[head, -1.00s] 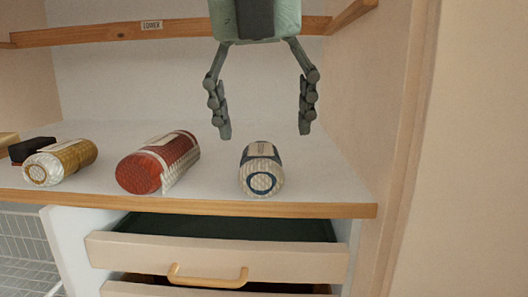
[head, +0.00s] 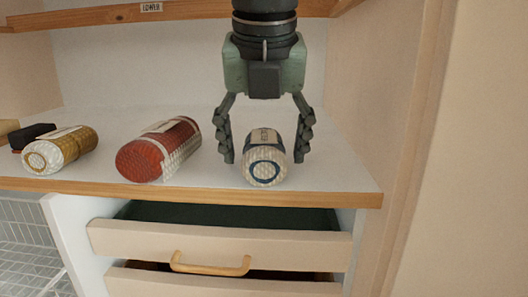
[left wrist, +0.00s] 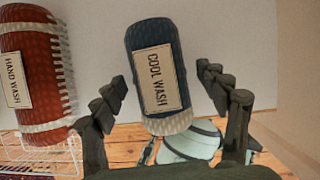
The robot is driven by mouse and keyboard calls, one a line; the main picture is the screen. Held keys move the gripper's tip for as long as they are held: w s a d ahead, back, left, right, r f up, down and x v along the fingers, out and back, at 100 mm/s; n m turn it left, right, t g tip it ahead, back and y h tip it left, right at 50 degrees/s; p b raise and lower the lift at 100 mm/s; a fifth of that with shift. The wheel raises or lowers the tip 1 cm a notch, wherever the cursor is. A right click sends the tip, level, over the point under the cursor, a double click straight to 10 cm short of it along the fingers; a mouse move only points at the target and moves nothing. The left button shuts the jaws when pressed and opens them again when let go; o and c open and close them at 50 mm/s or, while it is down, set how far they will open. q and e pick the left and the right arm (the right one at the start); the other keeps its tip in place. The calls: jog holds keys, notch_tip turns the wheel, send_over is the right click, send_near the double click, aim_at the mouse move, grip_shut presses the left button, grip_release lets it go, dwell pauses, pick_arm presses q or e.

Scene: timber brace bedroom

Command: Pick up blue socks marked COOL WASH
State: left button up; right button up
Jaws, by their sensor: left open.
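The blue socks (head: 264,161) are a rolled bundle with a white end and a blue ring, lying at the right of the shelf. In the left wrist view the blue socks (left wrist: 154,75) carry a label reading COOL WASH. My left gripper (head: 264,158) points down over them with its jaws open, one finger on each side of the roll. In the left wrist view both fingers (left wrist: 165,95) show beside the socks, with a gap at least on the right. Whether the left finger touches cannot be told. My right gripper is not seen.
Red socks (head: 158,150) marked HAND WASH lie to the left, close to the left finger. Yellow-brown socks (head: 60,149) and a dark item (head: 32,136) lie farther left. A side wall (head: 372,110) stands to the right. Below the shelf edge (head: 190,194) is a slightly open drawer (head: 215,243).

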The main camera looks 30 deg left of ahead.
pick_arm(q)
jog(key=c, duration=1.3)
jog(key=shift+o, duration=0.2)
jog(key=shift+r, duration=0.15)
